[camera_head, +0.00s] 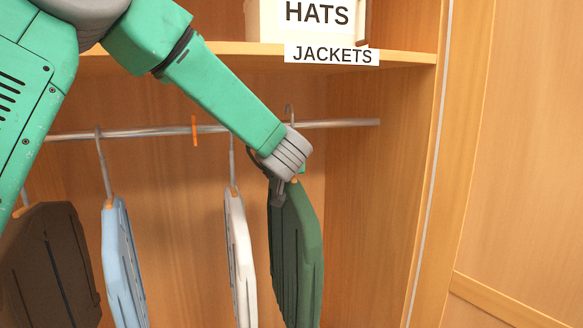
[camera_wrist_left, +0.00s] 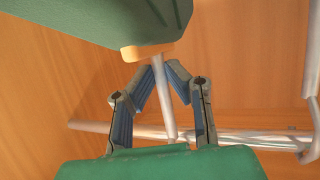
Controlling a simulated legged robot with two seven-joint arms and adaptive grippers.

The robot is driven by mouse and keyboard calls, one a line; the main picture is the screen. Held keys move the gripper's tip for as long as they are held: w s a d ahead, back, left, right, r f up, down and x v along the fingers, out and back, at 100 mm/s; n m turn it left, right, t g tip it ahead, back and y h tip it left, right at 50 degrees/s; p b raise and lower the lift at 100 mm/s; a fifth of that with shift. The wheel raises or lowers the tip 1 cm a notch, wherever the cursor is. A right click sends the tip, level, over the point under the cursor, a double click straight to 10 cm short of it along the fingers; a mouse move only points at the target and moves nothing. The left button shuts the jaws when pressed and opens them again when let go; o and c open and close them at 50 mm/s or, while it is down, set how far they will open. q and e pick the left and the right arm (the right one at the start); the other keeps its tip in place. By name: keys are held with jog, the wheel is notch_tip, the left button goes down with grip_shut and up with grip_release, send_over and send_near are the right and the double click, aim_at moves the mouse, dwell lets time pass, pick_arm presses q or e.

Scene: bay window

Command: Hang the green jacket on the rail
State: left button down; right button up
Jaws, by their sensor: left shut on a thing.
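The green jacket (camera_head: 298,255) hangs upright from its hanger on the right side of the closet. Its hook (camera_head: 289,108) shows at the metal rail (camera_head: 345,123), with its curved top above the rail; I cannot tell whether it rests on it. My left gripper (camera_head: 279,188) is just below the rail, at the top of the jacket. In the left wrist view my left gripper (camera_wrist_left: 164,78) is shut on the hanger's metal stem (camera_wrist_left: 162,98), just beside the jacket's orange-brown neck piece (camera_wrist_left: 146,51). The rail (camera_wrist_left: 235,138) crosses behind the fingers. My right gripper is not in view.
A white jacket (camera_head: 240,255), a light blue jacket (camera_head: 122,260) and a dark brown jacket (camera_head: 48,265) hang to the left. An orange ring marker (camera_head: 194,130) is on the rail. The shelf (camera_head: 410,58) above bears a HATS box (camera_head: 300,18) and a JACKETS label (camera_head: 332,55). Space right of the green jacket is free.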

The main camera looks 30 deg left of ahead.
pick_arm(q)
jog(key=shift+w+a+r, duration=0.1)
jog(key=shift+w+a, duration=0.7)
jog(key=shift+a, duration=0.2)
jog(key=shift+w+a, duration=0.1)
jog(key=shift+w+a+f+b, duration=0.1)
jog(key=shift+f+b, duration=0.05)
jog(key=shift+f, duration=0.3)
jog(key=shift+w+a+f+b, duration=0.1)
jog(key=shift+f+b, duration=0.05)
jog(key=shift+f, duration=1)
jog(key=c, duration=1.5)
grip_release()
jog(key=shift+s+f, duration=0.1)
